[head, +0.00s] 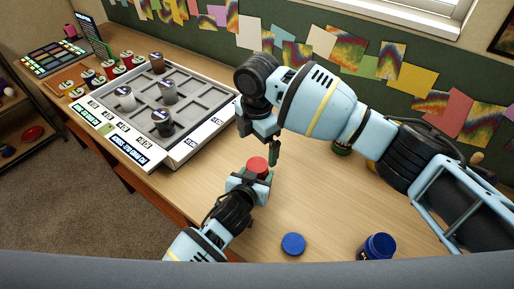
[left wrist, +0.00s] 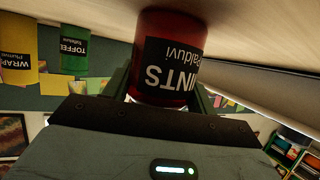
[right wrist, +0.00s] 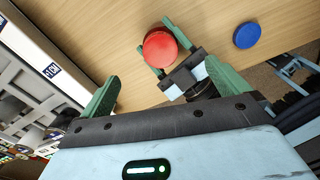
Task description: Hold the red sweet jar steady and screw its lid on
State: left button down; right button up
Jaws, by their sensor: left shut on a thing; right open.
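The red sweet jar (head: 264,174) stands on the table with my left gripper (head: 250,180) shut on its body from the side. In the left wrist view the jar (left wrist: 170,35) shows upside down with a black label between the fingers. A round red lid (head: 257,164) appears to sit on top; how tightly, I cannot tell. It also shows in the right wrist view (right wrist: 160,47). My right gripper (head: 259,142) is open and empty, above and just behind the lid, fingers apart and not touching it.
A blue lid (head: 293,243) lies near the front edge, with a blue jar (head: 378,246) to its right. A compartment tray (head: 196,92) with several jars stands left. A green jar (head: 342,148) is partly hidden behind my right arm.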

notch_tip(320, 180, up, 9)
dwell(0.3)
pick_arm(q)
jog(key=shift+c, duration=2)
grip_release()
jog(key=shift+s+a+r, duration=0.1)
jog(key=shift+s+a, duration=0.05)
jog(key=shift+s, duration=0.35)
jog(key=shift+v, duration=3.4)
pick_arm(e)
jog(key=shift+f, duration=0.4)
pick_arm(q)
jog(key=shift+r, duration=0.1)
